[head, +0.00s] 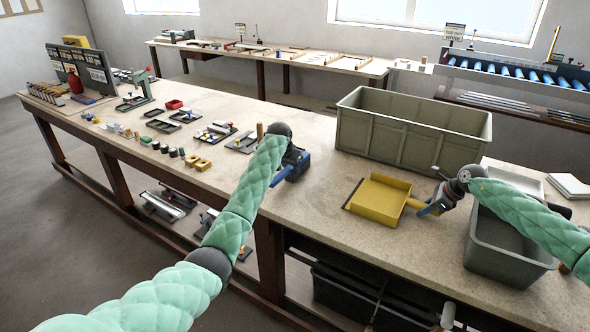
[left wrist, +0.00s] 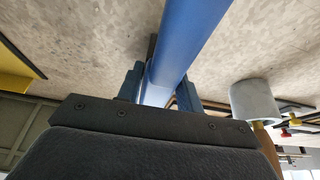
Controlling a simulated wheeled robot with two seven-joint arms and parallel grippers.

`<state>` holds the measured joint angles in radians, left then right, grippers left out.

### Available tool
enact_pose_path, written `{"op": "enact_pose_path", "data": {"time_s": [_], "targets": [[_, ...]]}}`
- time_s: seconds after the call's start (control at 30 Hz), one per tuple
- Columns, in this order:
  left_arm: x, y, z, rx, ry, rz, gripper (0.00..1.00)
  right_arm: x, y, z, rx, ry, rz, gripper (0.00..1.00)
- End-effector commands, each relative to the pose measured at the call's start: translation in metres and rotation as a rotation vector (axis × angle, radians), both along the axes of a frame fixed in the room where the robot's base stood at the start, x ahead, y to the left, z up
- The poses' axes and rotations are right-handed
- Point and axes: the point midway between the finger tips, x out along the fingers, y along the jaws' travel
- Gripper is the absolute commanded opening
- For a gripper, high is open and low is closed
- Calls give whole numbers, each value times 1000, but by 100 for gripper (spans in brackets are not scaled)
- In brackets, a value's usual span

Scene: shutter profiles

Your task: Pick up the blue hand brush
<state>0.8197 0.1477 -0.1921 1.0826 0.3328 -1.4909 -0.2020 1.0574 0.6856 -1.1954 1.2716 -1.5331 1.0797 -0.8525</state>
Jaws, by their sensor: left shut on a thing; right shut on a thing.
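The blue hand brush (head: 280,178) is at the middle of the bench, partly hidden by my left gripper (head: 298,167). In the left wrist view its blue handle (left wrist: 188,38) runs between the two fingers of my left gripper (left wrist: 160,88), which is shut on it. I cannot tell whether the brush touches the bench. My right gripper (head: 430,206) is shut on the handle of a yellow dustpan (head: 378,200), to the right of the brush.
A large grey-green crate (head: 410,135) stands behind the dustpan. A smaller grey bin (head: 508,247) is below my right arm. Small tools and trays (head: 213,132) lie to the left. A grey cylinder (left wrist: 255,100) is close beside my left gripper. Bare bench lies before the brush.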

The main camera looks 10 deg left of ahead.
Motion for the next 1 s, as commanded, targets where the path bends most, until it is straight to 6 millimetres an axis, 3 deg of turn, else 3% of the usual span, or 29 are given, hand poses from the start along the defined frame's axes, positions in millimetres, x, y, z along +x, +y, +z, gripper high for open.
{"op": "enact_pose_path", "data": {"time_s": [0.23, 0.7, 1.0], "targets": [[1, 0, 16, 0, -3, -1, 6, 0, 0, 0, 0, 1, 1, 9], [1, 0, 91, 0, -2, 0, 6, 0, 0, -1, 0, 1, 1, 9], [0, 0, 101, 0, 0, 0, 6, 0, 0, -1, 0, 1, 1, 9]]}}
